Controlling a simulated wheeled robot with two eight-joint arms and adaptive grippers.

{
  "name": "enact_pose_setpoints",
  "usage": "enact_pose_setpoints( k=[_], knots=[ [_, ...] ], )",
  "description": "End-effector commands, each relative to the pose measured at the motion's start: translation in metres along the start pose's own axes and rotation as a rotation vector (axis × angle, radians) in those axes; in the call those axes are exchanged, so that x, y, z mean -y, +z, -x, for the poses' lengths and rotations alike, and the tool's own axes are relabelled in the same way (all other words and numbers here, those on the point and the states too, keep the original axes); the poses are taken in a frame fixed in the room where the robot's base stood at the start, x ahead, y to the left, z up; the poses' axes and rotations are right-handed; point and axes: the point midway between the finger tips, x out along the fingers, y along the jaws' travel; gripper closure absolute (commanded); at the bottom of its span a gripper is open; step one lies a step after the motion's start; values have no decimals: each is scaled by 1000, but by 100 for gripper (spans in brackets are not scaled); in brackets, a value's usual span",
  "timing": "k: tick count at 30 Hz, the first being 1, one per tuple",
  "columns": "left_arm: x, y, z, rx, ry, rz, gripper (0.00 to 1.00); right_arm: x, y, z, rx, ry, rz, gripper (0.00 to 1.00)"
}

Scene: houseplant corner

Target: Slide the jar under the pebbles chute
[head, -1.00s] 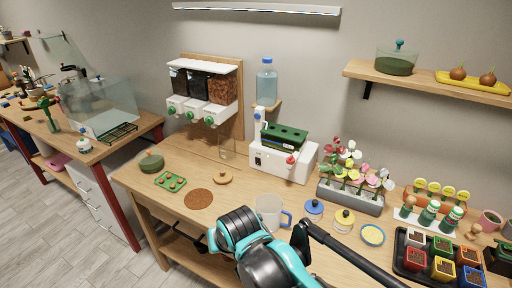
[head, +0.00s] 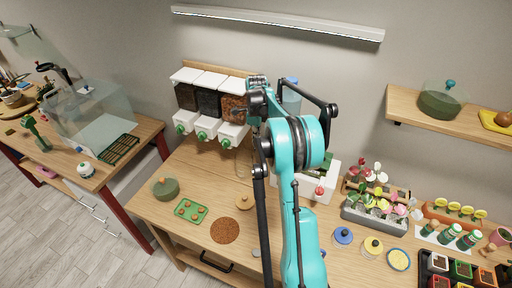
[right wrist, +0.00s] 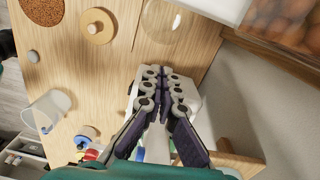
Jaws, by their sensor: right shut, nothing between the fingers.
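The clear glass jar (right wrist: 160,22) stands on the wooden bench at the top of the right wrist view, just beyond my right fingertips. In the head view it is hard to make out beside my arm. The dispenser has three hoppers on the wall; the right one (head: 233,107) holds brown pebbles, with a white chute (head: 232,133) and green knob below. Pebbles (right wrist: 288,25) also show in the right wrist view. My right gripper (right wrist: 163,72) is shut and empty, pointing towards the jar without visibly touching it. My left gripper is not in view.
A wooden lid (head: 243,201), a brown disc (head: 225,230) and a green tray (head: 190,210) lie on the bench. A white machine (head: 323,185) stands right of the dispenser, partly behind my arm. A clear jug (right wrist: 45,110) shows in the right wrist view.

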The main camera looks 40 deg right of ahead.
Motion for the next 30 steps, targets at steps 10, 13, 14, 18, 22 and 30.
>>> enact_pose_setpoints(
  k=[10, 13, 14, 18, 22, 30],
  knots=[
    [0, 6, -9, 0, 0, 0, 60, 0, 0, -60, 0, 0, -1, 100],
    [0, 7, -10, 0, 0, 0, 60, 0, 0, -75, 0, -1, 0, 100],
    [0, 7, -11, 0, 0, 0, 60, 0, 1, -79, 0, -1, 0, 100],
    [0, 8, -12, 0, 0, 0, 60, 0, 1, -92, 1, -1, 1, 100],
    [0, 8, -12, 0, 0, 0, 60, 0, 1, -96, 1, -1, 1, 100],
    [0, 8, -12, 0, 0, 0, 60, 0, 1, -96, 1, -1, 1, 100]
  ],
)
